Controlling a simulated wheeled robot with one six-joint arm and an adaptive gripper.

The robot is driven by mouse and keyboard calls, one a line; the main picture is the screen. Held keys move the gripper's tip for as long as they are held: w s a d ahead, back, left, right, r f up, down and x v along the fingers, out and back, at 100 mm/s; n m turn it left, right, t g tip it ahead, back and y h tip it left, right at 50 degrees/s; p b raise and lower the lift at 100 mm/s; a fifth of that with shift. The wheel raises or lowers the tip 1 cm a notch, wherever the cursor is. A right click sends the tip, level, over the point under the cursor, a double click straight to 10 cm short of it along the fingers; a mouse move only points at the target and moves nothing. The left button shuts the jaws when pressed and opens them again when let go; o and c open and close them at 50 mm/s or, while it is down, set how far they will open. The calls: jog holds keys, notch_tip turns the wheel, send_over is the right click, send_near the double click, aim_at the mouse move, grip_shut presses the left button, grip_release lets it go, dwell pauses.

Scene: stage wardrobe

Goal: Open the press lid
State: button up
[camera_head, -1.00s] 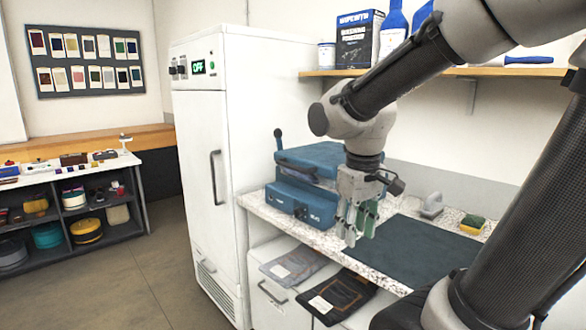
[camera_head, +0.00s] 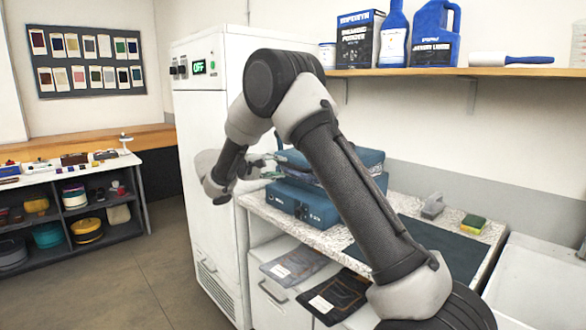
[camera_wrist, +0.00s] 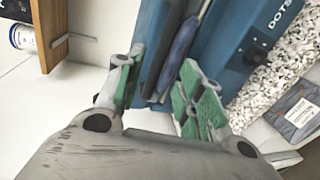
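The blue press (camera_head: 300,203) stands on the speckled counter beside the white cabinet. Its lid (camera_head: 368,157) lies roughly flat over the base, partly hidden behind my arm. My gripper (camera_head: 262,168) is at the press's left end, beside the cabinet. In the wrist view, my gripper (camera_wrist: 158,92) has its green-padded fingers spread apart. The upright black-knobbed lever is hidden in the head view.
The white cabinet (camera_head: 205,120) rises close on the left. A wooden shelf (camera_head: 480,71) with bottles and a box hangs above the counter. A dark mat (camera_head: 440,238), a grey iron-like object (camera_head: 433,206) and a sponge (camera_head: 473,224) lie to the right.

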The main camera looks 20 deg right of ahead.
aim_at(291, 166)
jog(key=shift+m, duration=0.3)
jog(key=x, duration=0.8)
jog(key=shift+s, duration=0.2)
grip_shut()
